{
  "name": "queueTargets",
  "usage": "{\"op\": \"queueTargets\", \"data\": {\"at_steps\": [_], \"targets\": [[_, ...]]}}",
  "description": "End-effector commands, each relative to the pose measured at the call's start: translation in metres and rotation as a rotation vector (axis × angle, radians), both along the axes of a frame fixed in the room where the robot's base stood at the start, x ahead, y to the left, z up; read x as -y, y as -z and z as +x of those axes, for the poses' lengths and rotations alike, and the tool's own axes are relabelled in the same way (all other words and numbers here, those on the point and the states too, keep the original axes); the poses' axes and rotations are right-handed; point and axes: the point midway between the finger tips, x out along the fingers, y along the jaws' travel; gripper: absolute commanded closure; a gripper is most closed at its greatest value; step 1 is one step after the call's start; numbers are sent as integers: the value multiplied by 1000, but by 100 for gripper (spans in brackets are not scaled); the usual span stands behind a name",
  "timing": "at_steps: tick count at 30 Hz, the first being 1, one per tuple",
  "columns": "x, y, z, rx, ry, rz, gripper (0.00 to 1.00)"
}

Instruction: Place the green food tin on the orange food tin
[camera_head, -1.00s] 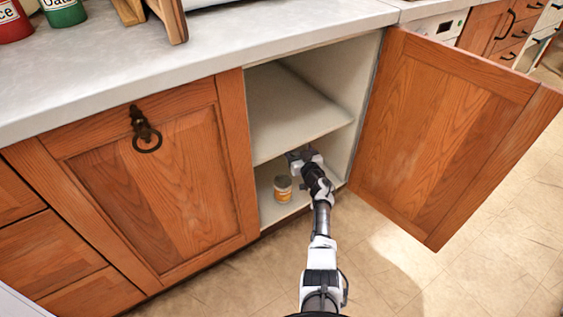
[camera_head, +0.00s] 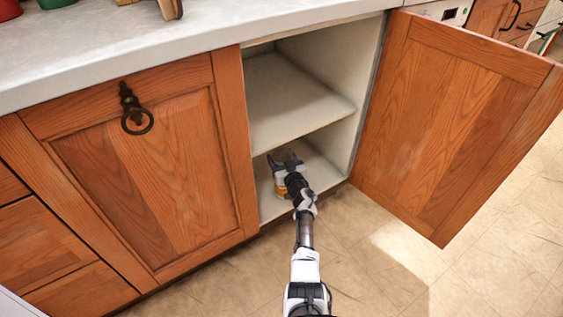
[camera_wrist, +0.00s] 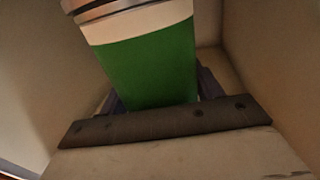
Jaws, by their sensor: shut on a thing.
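The green food tin (camera_wrist: 150,68) fills the middle of the wrist view, with a pale band and a metal rim at its upper end. It looks tilted in that picture. My gripper (camera_head: 284,158) is shut on it, with dark finger parts on both sides of the tin. In the head view the gripper is inside the open cabinet's lower compartment, and I cannot make out the green tin there. The orange food tin (camera_head: 279,188) stands on the cabinet floor, partly hidden by my gripper. The gripper appears above or just behind it; whether the two tins touch cannot be seen.
The cabinet's middle shelf (camera_head: 290,105) lies above my gripper. The cabinet door (camera_head: 455,125) stands wide open at the right. A closed door (camera_head: 150,180) is at the left. Some cabinet floor (camera_head: 318,172) to the right of my gripper is bare.

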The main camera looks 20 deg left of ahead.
Motion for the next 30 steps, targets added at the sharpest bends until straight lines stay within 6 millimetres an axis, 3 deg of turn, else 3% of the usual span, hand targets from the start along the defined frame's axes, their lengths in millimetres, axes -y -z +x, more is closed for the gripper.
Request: {"op": "queueTargets", "data": {"at_steps": [9, 10, 15, 30], "targets": [[0, 0, 1, 2, 1, 2, 78], [0, 2, 0, -1, 1, 1, 34], [0, 1, 0, -1, 1, 1, 13], [-1, -2, -3, -1, 1, 1, 13]]}}
